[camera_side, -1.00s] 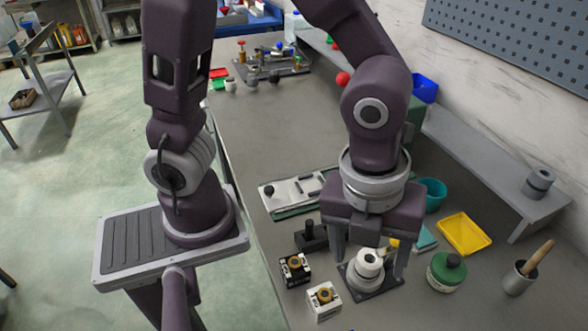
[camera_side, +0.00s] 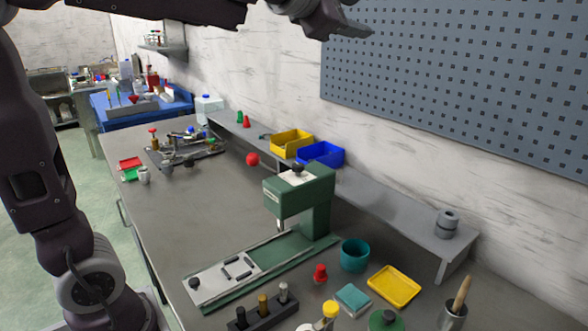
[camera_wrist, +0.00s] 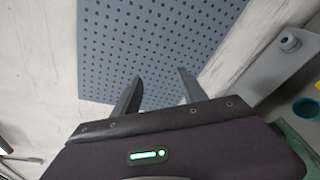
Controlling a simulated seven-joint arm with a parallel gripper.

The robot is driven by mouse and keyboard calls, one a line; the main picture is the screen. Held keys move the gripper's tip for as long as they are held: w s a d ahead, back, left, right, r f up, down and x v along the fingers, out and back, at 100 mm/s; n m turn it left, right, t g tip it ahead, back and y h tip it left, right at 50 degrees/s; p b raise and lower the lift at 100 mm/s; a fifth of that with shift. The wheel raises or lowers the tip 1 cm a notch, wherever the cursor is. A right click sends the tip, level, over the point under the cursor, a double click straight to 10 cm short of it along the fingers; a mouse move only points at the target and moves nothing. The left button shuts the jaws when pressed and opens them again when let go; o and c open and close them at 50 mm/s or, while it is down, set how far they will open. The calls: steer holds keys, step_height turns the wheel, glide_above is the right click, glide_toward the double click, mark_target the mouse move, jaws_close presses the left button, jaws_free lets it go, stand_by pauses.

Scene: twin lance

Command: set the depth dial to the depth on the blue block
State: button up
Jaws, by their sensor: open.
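My gripper (camera_side: 350,26) is high at the top of the side view, in front of the wall and pegboard. In the wrist view its two fingers (camera_wrist: 160,76) are apart with nothing between them, against the pegboard. A green press (camera_side: 300,200) stands on the bench well below. A white plate with a dark knob (camera_side: 298,168) lies on its head; I cannot tell whether this is the depth dial. Its green base carries a white slotted plate (camera_side: 215,284). I cannot make out a blue block or any depth marking.
A black rack with several pegs (camera_side: 262,312), a red piece (camera_side: 320,274), a teal cup (camera_side: 355,254), a teal block (camera_side: 352,299) and a yellow tray (camera_side: 394,287) stand near the front. Yellow (camera_side: 292,143) and blue (camera_side: 321,153) bins sit on the shelf.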

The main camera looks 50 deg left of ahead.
steer(key=w+a+f+n+g+y, duration=0.3)
steer(key=a+f+n+g+y, duration=0.15)
steer(key=a+n, duration=0.45)
steer(key=n+g+h, duration=0.3)
steer(key=n+g, duration=0.7)
steer(key=n, duration=0.4)
glide_toward(298, 164)
steer(key=x, duration=0.8)
steer(key=shift+f, duration=0.1)
steer(key=shift+t, duration=0.25)
jaws_close()
